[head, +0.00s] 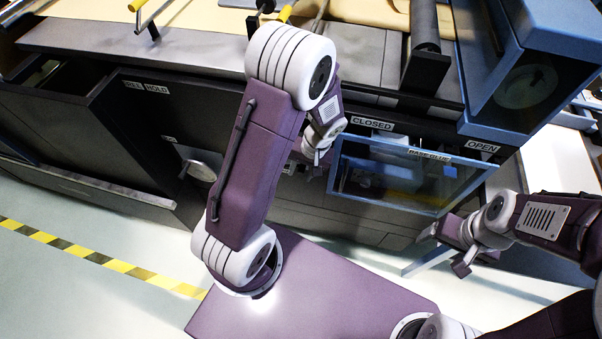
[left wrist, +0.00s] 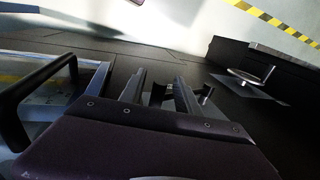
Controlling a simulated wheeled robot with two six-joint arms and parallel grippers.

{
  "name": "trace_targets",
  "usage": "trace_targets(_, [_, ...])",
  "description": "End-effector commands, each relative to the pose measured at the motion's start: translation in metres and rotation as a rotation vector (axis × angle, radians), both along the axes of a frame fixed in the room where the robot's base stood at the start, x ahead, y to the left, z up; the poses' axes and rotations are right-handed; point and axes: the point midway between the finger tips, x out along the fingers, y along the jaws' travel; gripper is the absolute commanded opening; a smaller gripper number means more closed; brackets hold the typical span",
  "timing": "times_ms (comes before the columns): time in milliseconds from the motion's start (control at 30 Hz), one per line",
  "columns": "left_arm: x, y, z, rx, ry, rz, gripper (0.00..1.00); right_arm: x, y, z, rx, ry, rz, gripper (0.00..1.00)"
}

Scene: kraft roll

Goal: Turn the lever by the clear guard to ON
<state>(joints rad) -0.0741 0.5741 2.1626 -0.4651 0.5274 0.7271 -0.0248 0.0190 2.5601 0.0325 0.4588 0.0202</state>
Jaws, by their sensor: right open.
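The clear guard (head: 395,178) is a blue-framed transparent panel on the dark machine front. Its blue frame shows at the left of the left wrist view (left wrist: 95,88). My left gripper (head: 308,160) is just left of the guard, close to the machine front. In the left wrist view its two fingers (left wrist: 162,88) stand apart, with a small dark part (left wrist: 158,96) between them. I cannot tell if that is the lever or if the fingers touch it. No ON marking is readable. My right gripper (head: 452,250) is open, below the guard's right end.
CLOSED (head: 372,124) and OPEN (head: 482,146) labels sit above the guard. A black handle (left wrist: 35,95) is close by the left gripper. A crank wheel (left wrist: 250,80) sticks out beyond it. The floor has a yellow-black stripe (head: 100,261).

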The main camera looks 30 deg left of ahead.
Motion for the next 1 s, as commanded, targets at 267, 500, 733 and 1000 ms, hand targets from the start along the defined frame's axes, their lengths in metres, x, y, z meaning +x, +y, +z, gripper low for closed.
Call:
trace_targets(267, [-0.0003,0.0012,-0.0041,0.0,0.0,0.001,0.39,0.0,0.0,-0.001,0.0,0.0,0.0,0.77])
trace_targets(500, [-0.0002,0.0011,-0.004,0.0,0.0,0.001,0.0,0.0,0.0,-0.001,0.0,0.0,0.0,0.77])
trace_targets(733, [-0.0001,0.0011,-0.0039,-0.001,-0.001,0.0,0.0,0.0001,0.0,-0.001,0.0,0.0,0.0,0.77])
trace_targets(1000, [0.0001,0.001,-0.0039,-0.001,-0.001,0.0,0.0,0.0,0.0,-0.001,0.0,0.0,0.0,0.77])
